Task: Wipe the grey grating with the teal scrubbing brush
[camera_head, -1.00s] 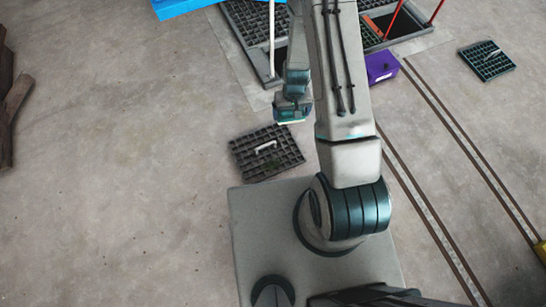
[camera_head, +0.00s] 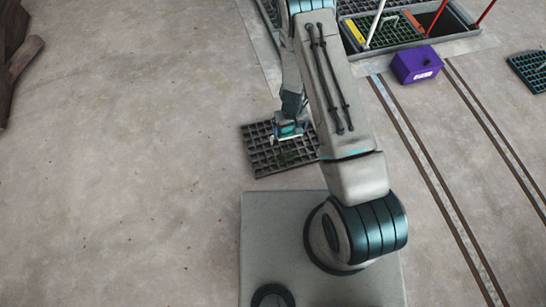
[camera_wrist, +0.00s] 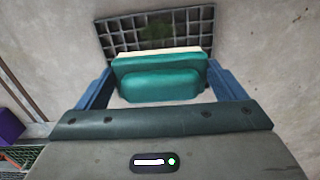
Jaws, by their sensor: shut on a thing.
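The grey grating (camera_head: 270,157) lies flat on the floor just in front of my base, with a dark green patch near its middle. It also shows beyond the brush in the wrist view (camera_wrist: 120,38). My gripper (camera_head: 289,131) is over the grating's far part in the head view. In the wrist view it is shut on the teal scrubbing brush (camera_wrist: 160,80), with a blue finger on each side. The brush's pale edge faces the grating. I cannot tell whether the bristles touch it. The arm hides the grating's right edge in part.
A purple box (camera_head: 416,65) stands on the floor at the upper right, next to a framed floor pit (camera_head: 350,38) with gratings and red and white poles. Another dark grating (camera_head: 530,70) lies at the far right.

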